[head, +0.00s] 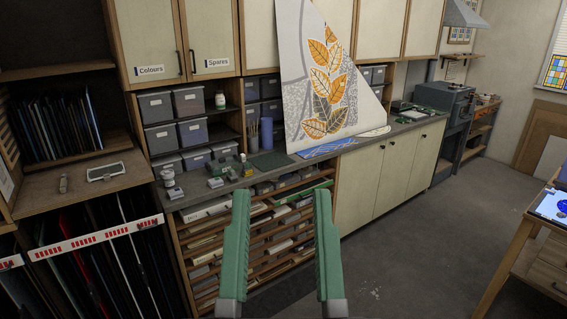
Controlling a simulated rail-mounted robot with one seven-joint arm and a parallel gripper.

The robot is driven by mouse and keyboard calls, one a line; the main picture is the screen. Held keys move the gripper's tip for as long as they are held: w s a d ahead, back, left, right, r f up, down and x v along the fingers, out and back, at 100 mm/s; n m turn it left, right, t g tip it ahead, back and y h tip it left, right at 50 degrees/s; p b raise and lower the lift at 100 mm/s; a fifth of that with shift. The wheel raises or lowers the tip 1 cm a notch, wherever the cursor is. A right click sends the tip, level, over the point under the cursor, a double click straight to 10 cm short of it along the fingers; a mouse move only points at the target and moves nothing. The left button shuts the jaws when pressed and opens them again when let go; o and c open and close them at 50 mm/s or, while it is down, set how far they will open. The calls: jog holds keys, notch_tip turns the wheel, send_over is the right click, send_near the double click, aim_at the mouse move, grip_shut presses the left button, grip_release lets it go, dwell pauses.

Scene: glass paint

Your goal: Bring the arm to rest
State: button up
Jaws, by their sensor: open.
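My gripper (281,230) shows at the bottom middle of the head view. Its two green fingers point up and away and stand well apart, with nothing between them. It is open and empty, and appears over the floor in front of the slatted rack (250,233) under the counter. The rest of my arm is out of the frame.
A grey counter (400,131) runs along the wall with jars, small boxes and a leaf-patterned sheet (322,75). Open shelves hold grey bins (188,101). A table (518,254) stands at the right edge. The grey floor (410,230) between is clear.

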notch_tip(320, 180, up, 12)
jog(key=p, duration=0.9)
jog(key=shift+f, duration=0.1)
